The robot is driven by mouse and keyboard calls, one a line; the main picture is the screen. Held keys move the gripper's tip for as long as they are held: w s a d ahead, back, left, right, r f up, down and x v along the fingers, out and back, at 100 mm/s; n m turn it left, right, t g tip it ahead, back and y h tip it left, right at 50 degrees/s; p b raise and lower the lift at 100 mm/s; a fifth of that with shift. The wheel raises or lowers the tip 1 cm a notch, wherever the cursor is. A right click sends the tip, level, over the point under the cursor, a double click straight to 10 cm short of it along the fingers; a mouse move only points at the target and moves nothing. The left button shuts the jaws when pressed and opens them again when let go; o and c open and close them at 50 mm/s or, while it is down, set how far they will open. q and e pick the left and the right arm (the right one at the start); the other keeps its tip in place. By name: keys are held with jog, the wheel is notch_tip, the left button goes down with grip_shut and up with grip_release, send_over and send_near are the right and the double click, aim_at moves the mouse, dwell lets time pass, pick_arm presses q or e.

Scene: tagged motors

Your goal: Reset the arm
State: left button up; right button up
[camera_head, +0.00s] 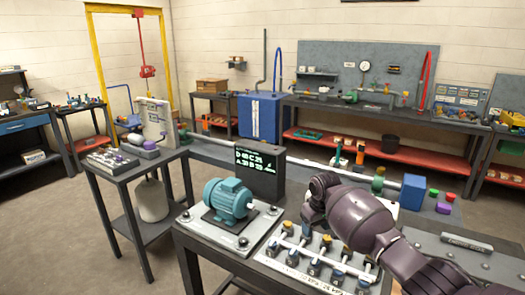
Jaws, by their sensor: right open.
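My right arm comes in from the lower right over the near workbench (200,258). Its dark gripper (312,216) hangs near the back edge of a white valve board, with nothing seen in it. It is open, though its fingers are small and partly hidden by the wrist. A teal motor (229,199) sits on a grey plate (199,227) to the left of the gripper, apart from it. My left gripper does not show.
A dark display box (260,172) with green text stands behind the motor. A side table (112,178) with small parts stands left. Open floor lies at the lower left.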

jog(key=w+a+r+n+t+y, duration=0.2)
jog(key=w+a+r+t+y, duration=0.1)
jog(key=a+r+t, duration=0.45)
jog(key=s+d+f+m+h, duration=0.1)
jog(key=s+d+f, duration=0.4)
jog(key=s, duration=0.9)
jog(key=s+d+f+m+t+h, duration=0.1)
jog(key=s+d+f, duration=0.4)
jog(key=s+f, duration=0.5)
jog(key=s+d+f+m+t+h, duration=0.1)
jog(key=s+d+f+m, duration=0.2)
jog(key=s, duration=1.6)
notch_tip(320, 180, down, 5)
jog(key=shift+s+d+f+b, duration=0.15)
jog(key=shift+d+b, duration=0.15)
jog(key=shift+d, duration=0.85)
